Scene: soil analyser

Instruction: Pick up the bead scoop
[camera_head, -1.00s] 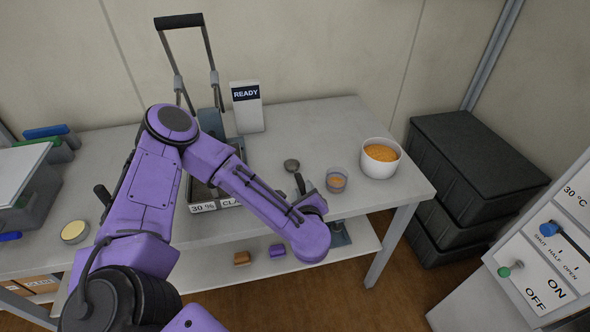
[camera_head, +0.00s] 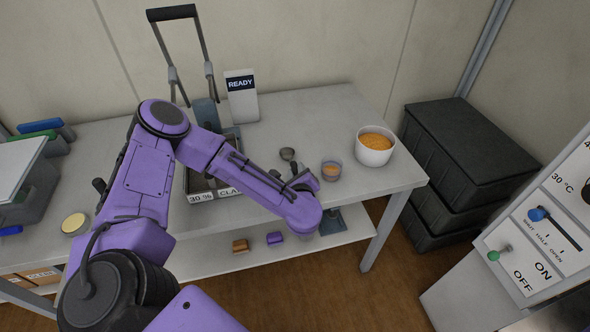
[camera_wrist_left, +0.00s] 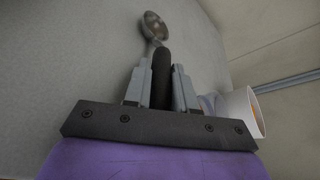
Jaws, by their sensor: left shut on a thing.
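The bead scoop (camera_head: 287,154) has a round metal bowl and a dark handle, and is on or just above the table, left of a small clear cup. It also shows in the left wrist view (camera_wrist_left: 161,72), its bowl pointing away from me. My left gripper (camera_head: 299,182) is at the handle, partly hidden by its own wrist. In the left wrist view the two grey fingers (camera_wrist_left: 160,88) are shut on the dark handle, one on each side. I cannot tell whether the scoop is clear of the tabletop. My right gripper is not in view.
The small cup (camera_head: 331,170) with orange contents stands close to the right of my gripper. A white bowl of orange beads (camera_head: 375,147) is beyond it. Black crates (camera_head: 470,150) stand right of the table (camera_head: 330,115).

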